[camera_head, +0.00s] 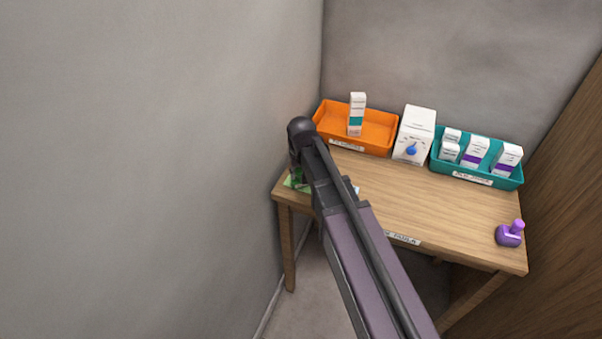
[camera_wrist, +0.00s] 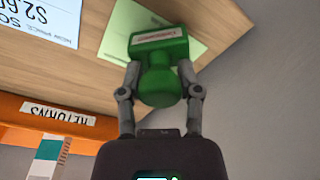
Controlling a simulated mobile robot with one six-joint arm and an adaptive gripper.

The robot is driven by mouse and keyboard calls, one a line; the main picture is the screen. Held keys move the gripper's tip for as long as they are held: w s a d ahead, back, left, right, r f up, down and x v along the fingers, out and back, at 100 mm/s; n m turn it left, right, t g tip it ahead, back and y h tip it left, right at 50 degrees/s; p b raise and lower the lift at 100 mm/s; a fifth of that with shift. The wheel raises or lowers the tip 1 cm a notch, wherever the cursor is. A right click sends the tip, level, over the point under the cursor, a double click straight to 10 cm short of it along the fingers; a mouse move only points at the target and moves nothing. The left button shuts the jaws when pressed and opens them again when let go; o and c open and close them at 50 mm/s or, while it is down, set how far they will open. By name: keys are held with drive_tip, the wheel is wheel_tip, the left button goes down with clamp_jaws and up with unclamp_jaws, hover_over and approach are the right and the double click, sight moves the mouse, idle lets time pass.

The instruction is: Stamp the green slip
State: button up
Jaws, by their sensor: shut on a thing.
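The green slip (camera_wrist: 118,33) lies on the wooden table at its left end. Its edge also shows beside my arm in the head view (camera_head: 290,184). My gripper (camera_wrist: 159,73) is shut on a green stamp (camera_wrist: 160,50), with one finger on each side of it. The stamp overlaps the slip in the wrist view and covers part of it. I cannot tell whether the stamp touches the slip. No mark shows on the visible part of the slip. In the head view my arm hides most of the gripper and stamp.
A printed pale blue slip (camera_wrist: 40,18) lies beside the green one. An orange returns tray (camera_head: 378,148) holds one box. A white carton (camera_head: 415,135) and a teal tray (camera_head: 512,183) with several boxes stand behind. A purple stamp (camera_head: 509,235) stands front right. The wall is close left.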

idle(0.7)
drive_tip(key=shift+r+p, duration=3.5)
drive_tip(key=shift+p, duration=0.05)
